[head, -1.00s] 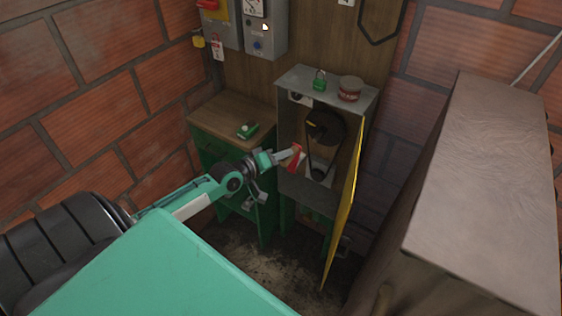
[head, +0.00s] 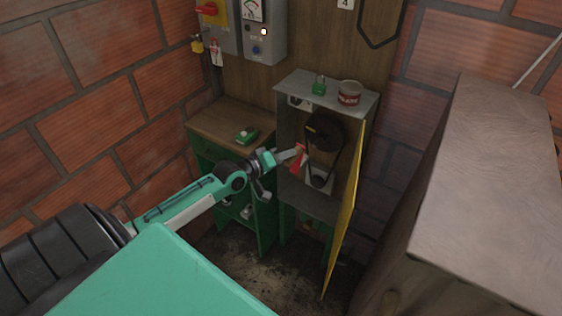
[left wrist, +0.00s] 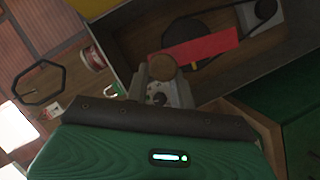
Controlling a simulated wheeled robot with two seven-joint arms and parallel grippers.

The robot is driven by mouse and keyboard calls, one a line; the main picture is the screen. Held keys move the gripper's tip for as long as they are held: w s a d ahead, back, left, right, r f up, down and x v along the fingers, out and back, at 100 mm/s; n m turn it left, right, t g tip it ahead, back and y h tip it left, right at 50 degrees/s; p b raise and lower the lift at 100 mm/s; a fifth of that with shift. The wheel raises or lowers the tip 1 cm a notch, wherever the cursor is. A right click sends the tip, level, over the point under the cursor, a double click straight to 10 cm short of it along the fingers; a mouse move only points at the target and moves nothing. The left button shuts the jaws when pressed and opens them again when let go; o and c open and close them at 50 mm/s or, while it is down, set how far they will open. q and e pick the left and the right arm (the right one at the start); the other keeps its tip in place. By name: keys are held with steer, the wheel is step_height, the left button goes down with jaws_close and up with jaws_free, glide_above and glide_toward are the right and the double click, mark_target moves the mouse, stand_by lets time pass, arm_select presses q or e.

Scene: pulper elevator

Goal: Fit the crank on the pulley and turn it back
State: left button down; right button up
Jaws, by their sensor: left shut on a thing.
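The crank (head: 298,160) shows as a red bar in front of the left side of the open grey cabinet. My left gripper (head: 290,154) is shut on it. In the left wrist view the crank's red bar (left wrist: 205,47) runs across the cabinet opening, with a round brown knob at the gripper. The dark upper pulley (head: 323,131) sits inside the cabinet with a belt down to a smaller pulley (head: 319,178). In the wrist view the upper pulley (left wrist: 186,28) is partly behind the red bar. I cannot tell whether the crank touches it. My right gripper is not in view.
The yellow door (head: 346,215) stands open on the cabinet's right. A green padlock (head: 319,85) and a red-and-white tin (head: 349,93) stand on the cabinet top. A wooden-topped green bench (head: 222,118) is left. A large brown box (head: 480,190) fills the right.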

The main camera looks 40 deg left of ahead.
arm_select(q)
steer(key=w+b, duration=0.1)
steer(key=w, duration=0.4)
steer(key=shift+w+a+r+b, duration=0.1)
steer(key=shift+w+a+b, duration=0.05)
steer(key=shift+w+b, duration=0.25)
steer(key=shift+w, duration=0.2)
steer(key=shift+s, duration=0.15)
stand_by(0.5)
steer(key=shift+w, duration=0.3)
stand_by(0.5)
steer(key=shift+w+a+b, duration=0.15)
steer(key=shift+w+b, duration=0.5)
steer(key=shift+w, duration=1.25)
stand_by(2.0)
stand_by(0.3)
